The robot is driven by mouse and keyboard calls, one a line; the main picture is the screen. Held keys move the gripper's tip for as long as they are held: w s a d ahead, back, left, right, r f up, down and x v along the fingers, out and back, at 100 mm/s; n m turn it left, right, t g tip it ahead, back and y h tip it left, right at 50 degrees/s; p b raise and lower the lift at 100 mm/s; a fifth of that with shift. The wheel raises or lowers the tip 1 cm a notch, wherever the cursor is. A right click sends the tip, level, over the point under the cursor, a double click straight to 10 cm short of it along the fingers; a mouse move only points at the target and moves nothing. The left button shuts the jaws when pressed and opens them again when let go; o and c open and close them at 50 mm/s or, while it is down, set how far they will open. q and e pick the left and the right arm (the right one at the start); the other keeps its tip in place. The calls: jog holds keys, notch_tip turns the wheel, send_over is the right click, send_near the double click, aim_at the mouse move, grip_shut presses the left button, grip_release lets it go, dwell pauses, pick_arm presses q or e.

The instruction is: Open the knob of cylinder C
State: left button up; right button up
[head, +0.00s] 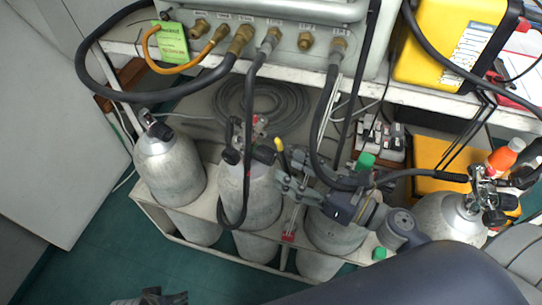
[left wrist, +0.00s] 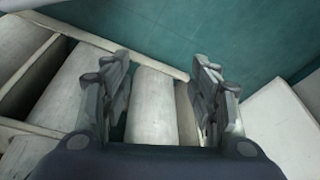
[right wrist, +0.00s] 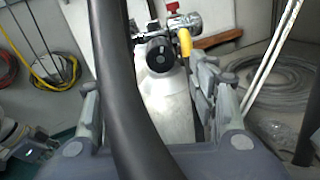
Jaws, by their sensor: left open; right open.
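Grey cylinders stand in a white rack; I can read no letter marking cylinder C. The left cylinder (head: 170,170) has a black knob (head: 160,131). The middle cylinder (head: 248,195) has a black knob (head: 265,155) facing my right gripper. My right gripper (head: 284,175) is open beside it, partly hiding another cylinder (head: 335,235). In the right wrist view, a round black knob (right wrist: 159,56) is ahead, between the open fingers, apart from them. My left gripper (head: 150,298) is open at the bottom edge; its wrist view shows a cylinder body (left wrist: 152,105) between the fingers.
A thick black hose (right wrist: 125,100) crosses in front of the right wrist camera. Hoses hang from the panel (head: 290,40) over the cylinders. A yellow-handled part (right wrist: 184,43) is beside the knob. Another cylinder (head: 445,215) stands at right. Green floor (head: 75,250) is clear at left.

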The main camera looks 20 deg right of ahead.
aim_at(274, 161)
jog(key=p+x, duration=0.1)
jog(key=x, duration=0.4)
jog(key=shift+r, duration=0.1)
pick_arm(q)
jog(key=shift+s+f, duration=0.15)
jog(key=shift+f, duration=1)
jog(key=shift+s+f, duration=0.1)
jog(key=shift+f, duration=1)
pick_arm(e)
jog(key=shift+w+a, duration=0.35)
jog(key=shift+w, duration=0.1)
jog(key=c, duration=1.1)
